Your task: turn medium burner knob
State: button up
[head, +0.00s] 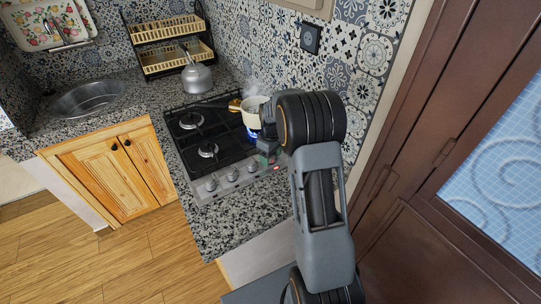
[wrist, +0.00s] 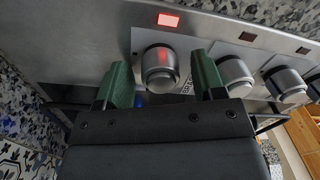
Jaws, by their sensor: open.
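Several silver knobs line the front panel of the gas stove (head: 196,197). In the wrist view a round silver knob (wrist: 158,70) lies between the two green fingers of my gripper (wrist: 161,78). The fingers are open, one on each side of it, with gaps showing. A red indicator (wrist: 168,20) is lit by this knob. A second knob (wrist: 235,75) is just right of the right finger. In the head view my gripper (head: 265,158) is at the stove's right front, and my arm hides part of that end. No label shows which knob is the medium one.
A steaming pot (head: 254,112) stands over a blue flame at the back right burner. A kettle (head: 196,77) stands behind the stove. A sink (head: 87,98) is at left, and a brown door (head: 420,180) is at right.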

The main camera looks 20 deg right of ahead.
jog(key=c, duration=0.9)
jog(key=shift+m, duration=0.3)
jog(key=m+b, duration=0.1)
jog(key=m, duration=0.3)
jog(key=shift+m, duration=0.4)
jog(key=m+b, duration=0.1)
jog(key=m, duration=0.4)
jog(key=shift+c, duration=0.2)
jog(key=shift+m, duration=0.4)
jog(key=o, duration=0.9)
jog(key=shift+d, duration=0.1)
